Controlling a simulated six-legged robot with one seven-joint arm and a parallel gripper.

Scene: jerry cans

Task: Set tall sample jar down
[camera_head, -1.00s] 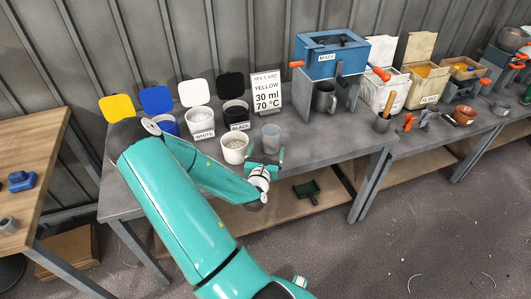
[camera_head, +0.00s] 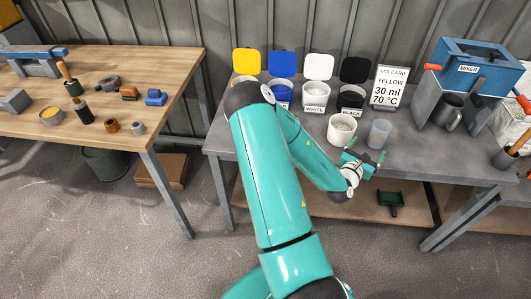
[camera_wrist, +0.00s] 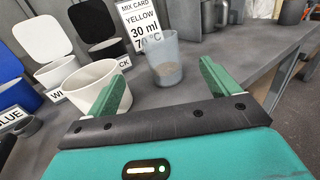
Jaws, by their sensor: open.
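The tall sample jar seems to be the translucent cup (camera_head: 379,133), upright on the grey bench. In the wrist view the jar (camera_wrist: 156,58) has something grainy at its bottom. My gripper (camera_head: 362,157) is at the bench's front edge, just in front of the jar.
A white tub (camera_head: 341,128) stands just left of the jar. Open lidded pots, including white (camera_head: 315,101) and black (camera_head: 350,100), line the back beside a mix card (camera_head: 388,87). A mixer (camera_head: 470,70) stands right. The bench right of the jar is clear. A wooden table (camera_head: 105,90) is at left.

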